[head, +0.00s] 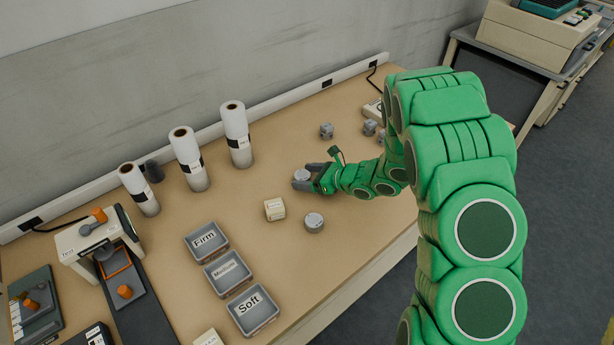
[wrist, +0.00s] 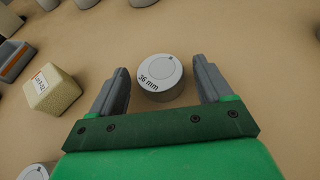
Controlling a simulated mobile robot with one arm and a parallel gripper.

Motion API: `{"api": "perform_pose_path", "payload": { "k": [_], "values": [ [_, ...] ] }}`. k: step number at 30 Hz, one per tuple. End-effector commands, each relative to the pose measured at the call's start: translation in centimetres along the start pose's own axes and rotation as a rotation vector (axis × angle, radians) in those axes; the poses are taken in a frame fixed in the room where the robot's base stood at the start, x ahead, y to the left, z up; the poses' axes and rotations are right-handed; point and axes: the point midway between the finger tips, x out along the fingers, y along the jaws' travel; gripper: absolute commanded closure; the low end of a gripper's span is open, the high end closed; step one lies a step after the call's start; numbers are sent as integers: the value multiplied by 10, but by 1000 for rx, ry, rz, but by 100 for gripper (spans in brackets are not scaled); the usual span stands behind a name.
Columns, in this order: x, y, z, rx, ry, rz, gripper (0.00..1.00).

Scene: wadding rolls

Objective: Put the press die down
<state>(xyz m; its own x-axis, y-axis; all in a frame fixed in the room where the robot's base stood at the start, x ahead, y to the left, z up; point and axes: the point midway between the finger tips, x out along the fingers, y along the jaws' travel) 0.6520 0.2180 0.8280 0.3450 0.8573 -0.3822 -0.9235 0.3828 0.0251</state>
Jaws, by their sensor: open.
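The press die, a short grey cylinder marked "36 mm" (wrist: 160,74), sits upright between the fingers of my gripper (wrist: 160,82). It appears to stand on the tan table. Both fingers are open, with a visible gap on each side of the die. In the head view the same die (head: 301,174) shows between the fingertips of my gripper (head: 302,177). A second grey round die (head: 314,222) stands nearer the table's front edge; part of it shows at the lower left of the wrist view (wrist: 34,172).
A cream labelled block (head: 275,209) sits left of the second die. Trays marked Firm (head: 191,243), Medium (head: 209,272) and Soft (head: 236,311) stand to the left. White rolls (head: 237,136) stand by the wall. Small grey parts (head: 326,130) lie behind my gripper.

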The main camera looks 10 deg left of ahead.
Motion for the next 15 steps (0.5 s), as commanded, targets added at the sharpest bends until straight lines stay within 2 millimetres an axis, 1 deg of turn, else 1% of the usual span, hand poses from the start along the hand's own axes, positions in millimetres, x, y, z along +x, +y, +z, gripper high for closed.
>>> {"api": "perform_pose_path", "payload": {
  "k": [3,5,8,15],
  "values": [
    [-1,0,2,0,0,0,21],
    [-6,-1,2,1,0,-3,21],
    [-21,-2,2,0,0,-4,21],
    [-66,-1,3,1,-1,-4,21]
  ]
}}
